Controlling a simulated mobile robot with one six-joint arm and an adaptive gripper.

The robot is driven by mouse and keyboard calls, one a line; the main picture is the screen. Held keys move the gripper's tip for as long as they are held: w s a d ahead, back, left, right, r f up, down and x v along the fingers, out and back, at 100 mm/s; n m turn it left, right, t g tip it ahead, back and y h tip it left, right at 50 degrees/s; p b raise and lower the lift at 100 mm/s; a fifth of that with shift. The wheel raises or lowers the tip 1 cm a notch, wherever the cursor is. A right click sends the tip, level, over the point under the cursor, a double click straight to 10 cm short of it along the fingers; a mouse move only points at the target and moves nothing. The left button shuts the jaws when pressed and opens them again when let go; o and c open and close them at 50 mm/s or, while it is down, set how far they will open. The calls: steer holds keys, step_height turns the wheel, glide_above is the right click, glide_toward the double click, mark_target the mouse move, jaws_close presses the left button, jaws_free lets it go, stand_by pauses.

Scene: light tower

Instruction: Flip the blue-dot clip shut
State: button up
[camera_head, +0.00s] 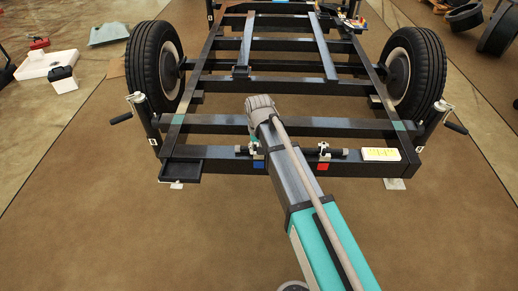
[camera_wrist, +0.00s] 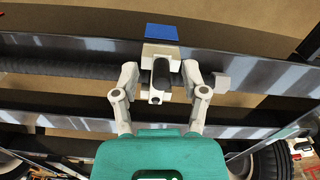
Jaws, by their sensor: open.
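The blue-dot clip is a pale block with a dark rounded lever on the near rail. It shows in the wrist view (camera_wrist: 161,52), beside a blue square (camera_wrist: 162,31), and in the head view (camera_head: 257,152) just above the blue square (camera_head: 258,165), partly behind my arm. My gripper (camera_wrist: 160,78) is open, with one pale finger on each side of the clip's dark lever. I cannot tell whether either fingertip touches it.
A similar clip (camera_head: 324,153) with a red square (camera_head: 322,167) sits to the right on the same rail. Crank handles (camera_head: 455,127) stick out beside the wheels. The front floor is clear.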

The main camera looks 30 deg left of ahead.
steer(key=shift+a, duration=0.1)
stand_by(0.3)
steer(key=shift+s+a+m, duration=0.2)
steer(key=shift+a+m, duration=0.4)
steer(key=shift+m, duration=0.7)
step_height(320, 180, up, 14)
steer(key=p, duration=1.4)
steer(key=w+d+r+p, duration=0.1)
steer(key=d+r+p, duration=0.2)
steer(key=d, duration=0.4)
steer(key=w+d+r+m+p, duration=0.1)
steer(key=w+d+r+p, duration=0.1)
steer(key=d+r+p, duration=0.2)
steer(key=w+d+r+p, duration=0.1)
steer(key=d+r+p, duration=0.3)
steer(key=d, duration=0.6)
steer(key=shift+w+r+m, duration=0.2)
steer(key=shift+w+m, duration=0.1)
steer(key=shift+d, duration=0.1)
